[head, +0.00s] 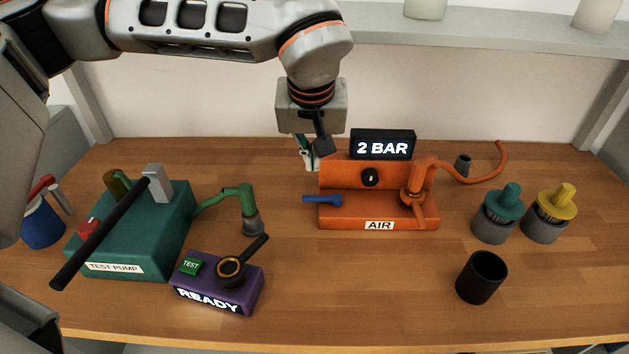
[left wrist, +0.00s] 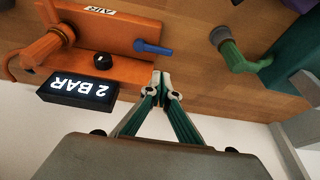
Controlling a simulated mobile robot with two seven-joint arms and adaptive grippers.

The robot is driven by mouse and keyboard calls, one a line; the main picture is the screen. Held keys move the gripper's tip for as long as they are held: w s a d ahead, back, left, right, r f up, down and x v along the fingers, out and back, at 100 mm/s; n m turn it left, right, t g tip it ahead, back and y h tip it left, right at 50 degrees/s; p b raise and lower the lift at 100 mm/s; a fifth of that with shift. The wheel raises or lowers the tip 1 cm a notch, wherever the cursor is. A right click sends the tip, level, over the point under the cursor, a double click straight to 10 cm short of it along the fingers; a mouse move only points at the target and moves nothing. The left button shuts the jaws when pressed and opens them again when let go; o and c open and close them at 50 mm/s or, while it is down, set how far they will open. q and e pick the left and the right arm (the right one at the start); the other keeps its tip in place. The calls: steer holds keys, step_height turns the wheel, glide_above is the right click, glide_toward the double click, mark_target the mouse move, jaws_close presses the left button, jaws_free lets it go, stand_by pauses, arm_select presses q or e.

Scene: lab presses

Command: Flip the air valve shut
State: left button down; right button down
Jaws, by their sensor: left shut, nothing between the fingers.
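The air unit (head: 345,214) is an orange block labelled AIR in the middle of the table. Its blue valve lever (head: 321,199) sticks out to the left from the block's left end, lying roughly level. In the left wrist view the lever (left wrist: 153,48) lies beyond the fingertips, apart from them. The display (head: 383,145) behind the block reads 2 BAR. My left gripper (head: 312,165) is shut and empty, pointing down behind the block's left end. The gripper's green fingers (left wrist: 160,77) meet at their tips in the left wrist view. My right gripper is not in view.
A green test pump (head: 125,235) with a long black handle stands at left. A purple READY box (head: 218,283) is in front. Teal (head: 495,215) and yellow-topped (head: 550,213) parts and a black cup (head: 481,277) stand at right.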

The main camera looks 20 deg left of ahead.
mark_target(323, 199)
arm_select(q)
steer(key=x, duration=1)
steer(key=shift+w+b, duration=0.15)
steer(key=shift+b, duration=0.25)
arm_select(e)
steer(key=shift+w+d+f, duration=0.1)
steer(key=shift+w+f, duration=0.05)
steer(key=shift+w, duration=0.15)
arm_select(q)
steer(key=shift+d, duration=0.1)
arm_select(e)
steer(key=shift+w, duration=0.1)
